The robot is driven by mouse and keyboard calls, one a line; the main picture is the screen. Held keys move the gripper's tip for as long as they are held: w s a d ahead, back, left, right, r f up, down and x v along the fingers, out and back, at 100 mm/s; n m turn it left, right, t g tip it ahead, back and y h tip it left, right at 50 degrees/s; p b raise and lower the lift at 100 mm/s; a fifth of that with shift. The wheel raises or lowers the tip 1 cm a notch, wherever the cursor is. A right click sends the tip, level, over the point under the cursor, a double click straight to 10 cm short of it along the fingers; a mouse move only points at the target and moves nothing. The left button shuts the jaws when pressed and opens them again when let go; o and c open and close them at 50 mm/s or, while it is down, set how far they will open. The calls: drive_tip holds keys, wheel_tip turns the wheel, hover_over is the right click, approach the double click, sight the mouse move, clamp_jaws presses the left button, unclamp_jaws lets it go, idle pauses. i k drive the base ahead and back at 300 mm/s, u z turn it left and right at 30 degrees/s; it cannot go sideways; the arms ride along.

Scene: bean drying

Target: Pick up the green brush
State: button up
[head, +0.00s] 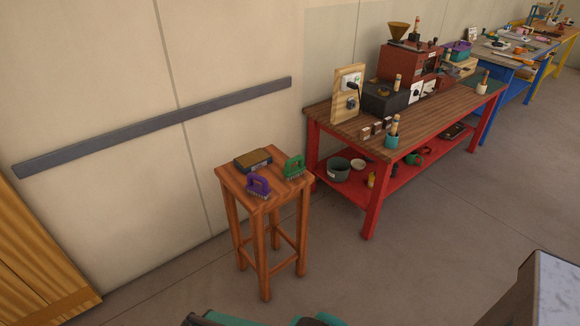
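The green brush (293,166) sits on the right side of a tall wooden stool's square top (277,186). Its handle is an arched loop and its bristles face down. A purple brush (258,184) of the same shape sits near the stool's front left edge. A dark block with a brown top (253,160) lies at the back left of the stool top. The two brushes are apart. My gripper cannot be made out in the head view; only teal and dark parts, probably my own, show at the bottom edge.
A red-legged workbench (400,112) with a red machine (409,63), a board with sockets (348,91) and cups stands right of the stool. A grey rail (160,125) runs along the wall. A pale-topped surface (553,292) is at lower right. Floor before the stool is clear.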

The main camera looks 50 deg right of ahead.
sight(289, 173)
drive_tip(key=i, duration=0.95)
drive_tip(key=z, duration=0.05)
